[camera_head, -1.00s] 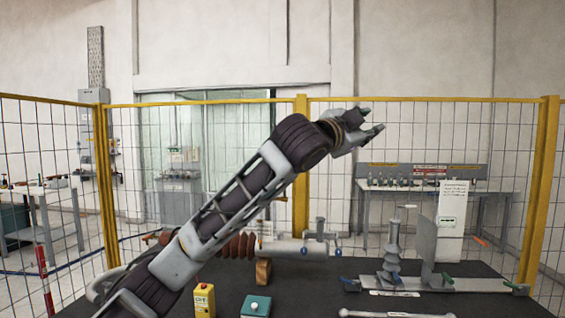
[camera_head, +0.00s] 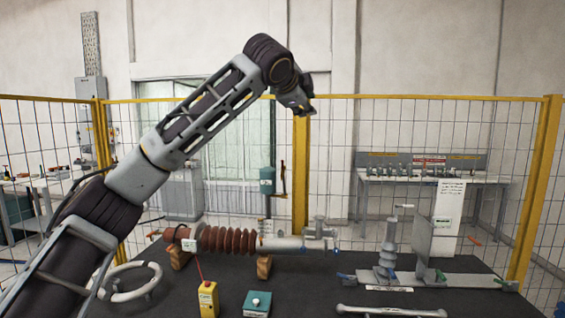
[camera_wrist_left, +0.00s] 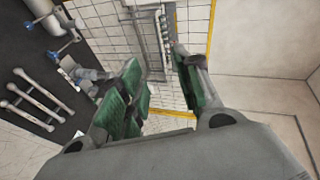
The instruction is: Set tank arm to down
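My left gripper (camera_head: 300,106) is high above the table in the head view, tipped downward and to the right. In the left wrist view its green-padded fingers (camera_wrist_left: 160,88) are spread apart with nothing between them. I cannot tell for sure which part is the tank arm. A brown ribbed bushing (camera_head: 228,240) with a grey cylindrical end (camera_head: 285,244) lies on wooden blocks below the gripper, well apart from it. My right gripper is not in view.
The black tabletop (camera_head: 310,285) also holds a yellow box (camera_head: 208,299), a teal box with a white knob (camera_head: 257,304), a grey ring (camera_head: 130,283), a grey bar (camera_head: 390,312) and an upright grey insulator (camera_head: 390,245). A yellow-framed mesh fence (camera_head: 430,97) stands behind.

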